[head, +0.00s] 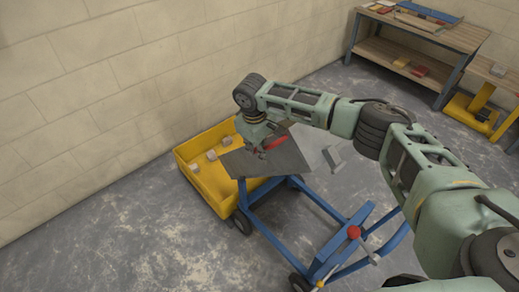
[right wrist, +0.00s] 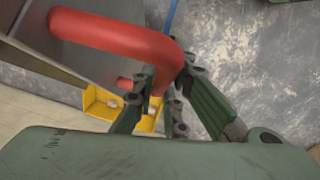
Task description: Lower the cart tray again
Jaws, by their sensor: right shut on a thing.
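The blue cart (head: 290,240) stands on the floor in the middle of the head view. Its grey tray (head: 292,158) is tilted steeply at the far end, beside a yellow tub. A red handle (head: 275,142) is fixed to the tray; it also shows large in the right wrist view (right wrist: 110,35). My right gripper (head: 264,146) is at this handle. In the right wrist view its fingers (right wrist: 166,90) are on either side of the handle's bent end, shut on it. A red-knobbed lever (head: 353,232) stands at the cart's near end. My left gripper is not in view.
The yellow tub (head: 207,190) stands against the wall with several grey blocks in it. A wooden workbench (head: 415,60) with boards and small items stands at the back right, near a yellow stand (head: 470,112). The floor left of the cart is clear.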

